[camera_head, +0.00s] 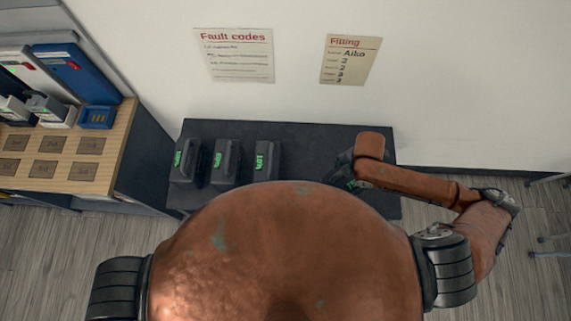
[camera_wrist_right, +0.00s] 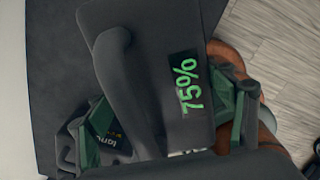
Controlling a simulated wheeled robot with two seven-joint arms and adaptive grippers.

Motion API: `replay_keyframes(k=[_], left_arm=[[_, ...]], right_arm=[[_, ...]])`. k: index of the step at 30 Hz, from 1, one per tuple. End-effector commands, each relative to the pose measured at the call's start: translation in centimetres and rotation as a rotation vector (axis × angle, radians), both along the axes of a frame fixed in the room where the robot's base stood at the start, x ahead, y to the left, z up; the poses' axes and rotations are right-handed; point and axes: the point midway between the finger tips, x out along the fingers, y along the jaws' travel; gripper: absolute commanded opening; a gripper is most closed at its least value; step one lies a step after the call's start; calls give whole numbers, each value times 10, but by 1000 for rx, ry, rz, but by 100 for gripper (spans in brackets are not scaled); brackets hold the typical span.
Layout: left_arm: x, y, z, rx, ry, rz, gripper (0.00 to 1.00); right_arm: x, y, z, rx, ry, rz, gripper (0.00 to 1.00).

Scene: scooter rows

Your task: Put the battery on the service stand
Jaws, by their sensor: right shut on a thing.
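A dark battery (camera_wrist_right: 150,60) with a loop handle and a green 75% display fills the middle of the right wrist view. My right gripper (camera_wrist_right: 165,118) is shut on it, with green-edged fingers on both sides. In the head view my right gripper (camera_head: 346,172) is over the right end of a low dark bench (camera_head: 310,140), and my arm hides most of the held battery. I cannot tell whether the battery touches the bench. Which piece is the service stand is not clear from these views. My left gripper is out of view.
Three dark batteries with green displays stand in a row on the bench: left (camera_head: 186,160), middle (camera_head: 225,161) and right (camera_head: 267,160). A wooden counter (camera_head: 122,140) with square plates and a blue unit (camera_head: 85,75) is at left. Two posters (camera_head: 234,55) (camera_head: 350,60) hang behind.

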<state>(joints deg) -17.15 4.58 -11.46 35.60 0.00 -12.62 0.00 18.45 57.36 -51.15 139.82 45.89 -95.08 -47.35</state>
Motion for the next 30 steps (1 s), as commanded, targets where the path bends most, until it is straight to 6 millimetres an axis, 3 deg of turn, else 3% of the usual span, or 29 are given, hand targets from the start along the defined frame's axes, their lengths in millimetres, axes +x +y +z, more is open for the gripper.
replay_keyframes(k=[15,21,30], left_arm=[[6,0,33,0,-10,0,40],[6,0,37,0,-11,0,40],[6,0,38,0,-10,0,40]], right_arm=[[-20,-12,27,-4,4,775,17],[-24,-13,29,-4,6,915,17],[-23,-15,28,-4,6,948,17]])
